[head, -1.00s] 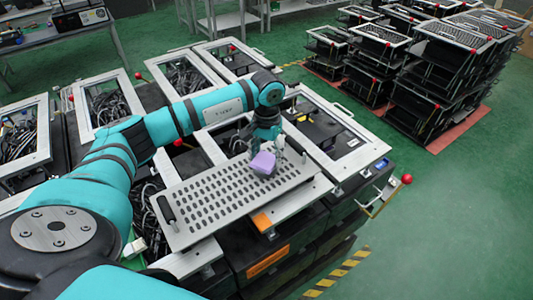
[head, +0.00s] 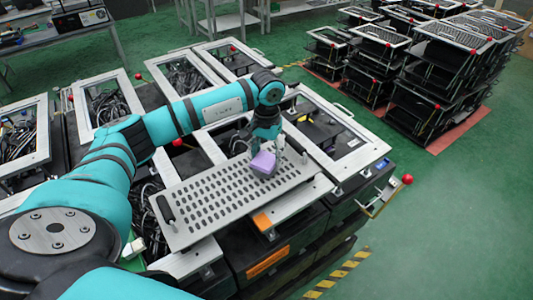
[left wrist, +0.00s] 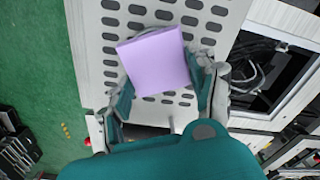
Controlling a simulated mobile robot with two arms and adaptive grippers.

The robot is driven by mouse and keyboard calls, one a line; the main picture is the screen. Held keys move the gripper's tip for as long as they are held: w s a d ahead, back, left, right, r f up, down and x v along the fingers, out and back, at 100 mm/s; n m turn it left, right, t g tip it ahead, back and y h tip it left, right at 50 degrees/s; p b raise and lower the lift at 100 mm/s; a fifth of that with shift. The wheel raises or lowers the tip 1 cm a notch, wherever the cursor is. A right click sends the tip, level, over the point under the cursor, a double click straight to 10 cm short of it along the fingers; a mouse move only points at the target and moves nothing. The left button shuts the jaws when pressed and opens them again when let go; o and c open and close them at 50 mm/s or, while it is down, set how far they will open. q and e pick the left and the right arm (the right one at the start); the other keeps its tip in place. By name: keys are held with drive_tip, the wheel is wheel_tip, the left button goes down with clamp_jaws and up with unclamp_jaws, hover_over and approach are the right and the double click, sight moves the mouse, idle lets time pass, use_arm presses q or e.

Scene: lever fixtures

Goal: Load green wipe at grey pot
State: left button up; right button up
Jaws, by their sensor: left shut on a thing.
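A light purple block (head: 263,163) is between the fingers of my left gripper (head: 265,157). It also shows in the left wrist view (left wrist: 155,62), with a finger on either side. The left gripper is shut on it, over the right part of a grey perforated plate (head: 215,205). I cannot tell if the block touches the plate. I make out no green wipe and no grey pot. My right gripper is not in view.
The plate, with a black handle (head: 166,208), lies across framed black crates holding cables. An open frame (head: 335,150) is just beyond the plate. A red ball knob (head: 407,179) sticks out at the right. Stacked racks (head: 445,75) stand behind green floor.

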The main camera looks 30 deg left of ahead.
sight(267, 157)
use_arm(q)
drive_tip(key=shift+s+f, duration=0.15)
drive_tip(key=shift+f, duration=0.05)
idle(0.3)
drive_tip(key=shift+r+p, duration=0.45)
drive_tip(key=shift+r, duration=0.45)
drive_tip(key=shift+r+p, duration=1.1)
drive_tip(key=shift+r, duration=1.65)
